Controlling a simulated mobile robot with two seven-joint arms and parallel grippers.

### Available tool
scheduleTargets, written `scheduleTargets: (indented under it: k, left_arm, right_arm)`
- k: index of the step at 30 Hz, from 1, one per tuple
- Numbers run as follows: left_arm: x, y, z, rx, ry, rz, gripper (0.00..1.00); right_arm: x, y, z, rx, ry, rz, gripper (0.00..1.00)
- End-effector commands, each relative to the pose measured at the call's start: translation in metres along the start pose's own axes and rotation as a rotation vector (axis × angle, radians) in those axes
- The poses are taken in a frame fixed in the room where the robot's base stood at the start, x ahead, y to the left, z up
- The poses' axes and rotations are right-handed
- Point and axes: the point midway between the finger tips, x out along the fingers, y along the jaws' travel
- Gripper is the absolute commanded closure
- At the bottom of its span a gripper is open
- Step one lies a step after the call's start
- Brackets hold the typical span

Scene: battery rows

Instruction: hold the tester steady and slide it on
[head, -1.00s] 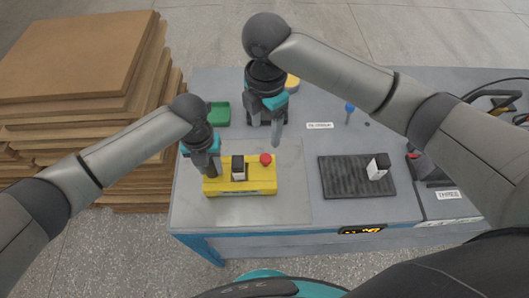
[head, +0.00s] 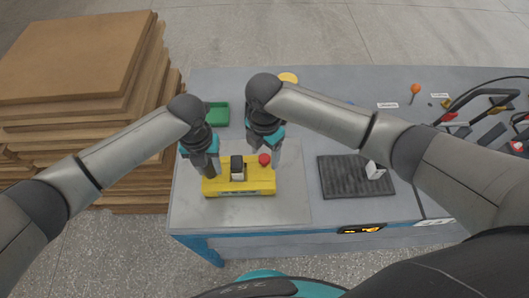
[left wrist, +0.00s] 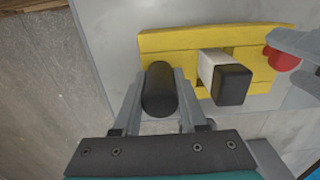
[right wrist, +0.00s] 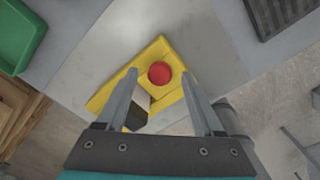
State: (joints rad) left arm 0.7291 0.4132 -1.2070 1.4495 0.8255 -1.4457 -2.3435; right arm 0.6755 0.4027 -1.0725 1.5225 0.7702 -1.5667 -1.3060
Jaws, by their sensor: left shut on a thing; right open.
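The yellow tester (head: 252,187) lies on the light plate at the table's front left. It has a red button (head: 264,160) at its right end. A battery (head: 237,172), white with a black end, stands upright in its middle. My left gripper (left wrist: 160,95) is shut on the tester's black round handle (left wrist: 160,88) at the left end. My right gripper (right wrist: 163,95) is open, fingers pointing down over the tester's right end. In the right wrist view the red button (right wrist: 160,73) shows between its fingers, apart from both.
A dark ribbed mat (head: 338,180) with another black-and-white battery (head: 373,168) lies to the right. A green tray (head: 217,114) and a yellow round dish (head: 287,78) are behind. Boards (head: 75,60) are stacked left of the table. Bare light plate (head: 293,205) lies right of the tester.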

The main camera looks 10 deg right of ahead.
Motion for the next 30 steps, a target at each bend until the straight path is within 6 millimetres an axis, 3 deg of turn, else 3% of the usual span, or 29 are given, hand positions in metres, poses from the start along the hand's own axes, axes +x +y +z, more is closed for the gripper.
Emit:
scheduleTargets:
  k: [11, 30]
  left_arm:
    - [-0.0007, -0.0004, 0.0007, 0.000, -0.002, -0.001, 1.00]
    - [-0.0007, -0.0004, 0.0006, 0.000, -0.002, -0.001, 1.00]
  right_arm:
    - [0.0062, 0.0001, -0.0001, 0.000, -0.001, 0.001, 0.31]
    - [0.0057, 0.0001, 0.0002, 0.000, -0.001, 0.000, 1.00]
